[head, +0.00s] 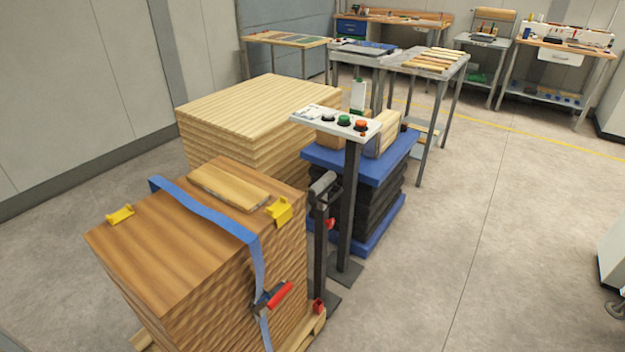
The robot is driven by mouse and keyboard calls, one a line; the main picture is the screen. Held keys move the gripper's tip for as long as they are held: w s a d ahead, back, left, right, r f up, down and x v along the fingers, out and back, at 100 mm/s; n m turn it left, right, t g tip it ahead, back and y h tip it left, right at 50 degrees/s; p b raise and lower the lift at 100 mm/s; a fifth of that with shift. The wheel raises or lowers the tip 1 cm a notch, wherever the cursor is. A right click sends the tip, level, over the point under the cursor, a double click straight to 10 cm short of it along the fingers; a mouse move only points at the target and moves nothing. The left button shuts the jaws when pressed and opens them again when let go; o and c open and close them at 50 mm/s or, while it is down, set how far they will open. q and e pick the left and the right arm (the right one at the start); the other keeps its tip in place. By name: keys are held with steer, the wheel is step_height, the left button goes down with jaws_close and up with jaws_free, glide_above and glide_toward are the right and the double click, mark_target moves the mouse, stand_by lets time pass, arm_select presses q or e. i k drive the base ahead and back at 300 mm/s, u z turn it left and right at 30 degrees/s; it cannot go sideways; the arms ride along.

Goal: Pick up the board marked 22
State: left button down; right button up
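I cannot read the number 22 on any board in the head view. A single light board (229,186) lies flat on top of the brown wooden stack (150,255) at the front left. Several light boards (434,59) lie side by side on a grey table at the back, too small to show markings. Neither of my grippers is in view.
A blue strap (205,213) and yellow corner pieces (279,211) are on the front stack. A control post with buttons (336,122) and a blue lift table (357,162) stand beside it. A paler stack (258,105) is behind.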

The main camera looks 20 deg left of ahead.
mark_target(243, 195)
steer(key=z, duration=0.65)
steer(key=i, duration=1.3)
steer(key=u, duration=3.75)
